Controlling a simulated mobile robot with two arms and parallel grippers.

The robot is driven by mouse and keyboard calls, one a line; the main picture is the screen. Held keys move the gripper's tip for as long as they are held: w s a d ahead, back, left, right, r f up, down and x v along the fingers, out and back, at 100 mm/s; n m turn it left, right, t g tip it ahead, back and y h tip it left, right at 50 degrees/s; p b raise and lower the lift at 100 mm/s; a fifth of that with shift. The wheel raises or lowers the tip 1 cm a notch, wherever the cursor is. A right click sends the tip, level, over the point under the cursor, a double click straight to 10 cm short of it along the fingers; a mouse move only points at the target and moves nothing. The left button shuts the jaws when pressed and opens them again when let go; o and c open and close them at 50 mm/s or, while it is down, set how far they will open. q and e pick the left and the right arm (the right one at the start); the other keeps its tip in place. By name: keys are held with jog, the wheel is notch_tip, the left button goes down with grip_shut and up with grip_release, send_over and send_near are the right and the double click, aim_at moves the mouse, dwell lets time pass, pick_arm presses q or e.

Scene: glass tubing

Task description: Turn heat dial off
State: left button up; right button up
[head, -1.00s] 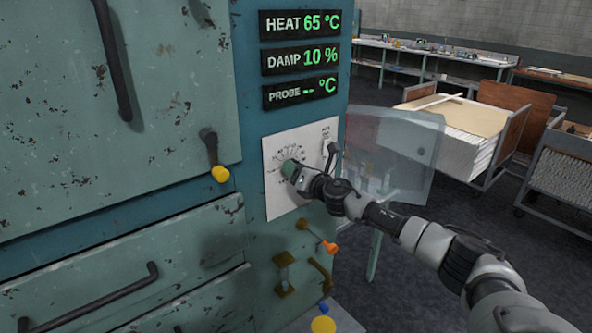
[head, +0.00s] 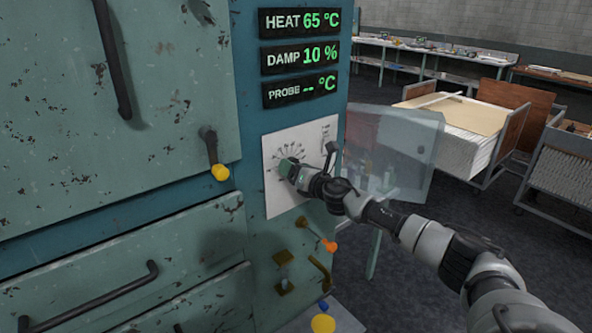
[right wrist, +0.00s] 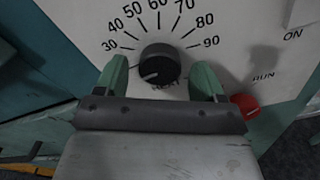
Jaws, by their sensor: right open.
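The black heat dial (right wrist: 160,64) sits on a white panel (head: 274,208) with a printed scale from 30 to 90. Its white pointer mark faces the lower left, below the 30. My right gripper (head: 287,168) is at this panel. In the right wrist view its two green fingers (right wrist: 160,78) stand apart on either side of the dial, with gaps showing between them and the knob. In the head view the gripper hides the dial. The heat display (head: 300,23) reads 65 °C. My left gripper is not in view.
A red knob (right wrist: 245,104) is just right of the right finger, near the word RUN. Below the panel are an orange-tipped lever (head: 329,246) and brass fittings (head: 284,272). A clear sheet (head: 405,150) stands behind my right arm. Carts (head: 497,140) are at the right.

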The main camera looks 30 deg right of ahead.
jog(key=s+b, duration=0.3)
jog(key=s, duration=0.7)
jog(key=shift+s+d+b, duration=0.4)
jog(key=shift+d, duration=0.05)
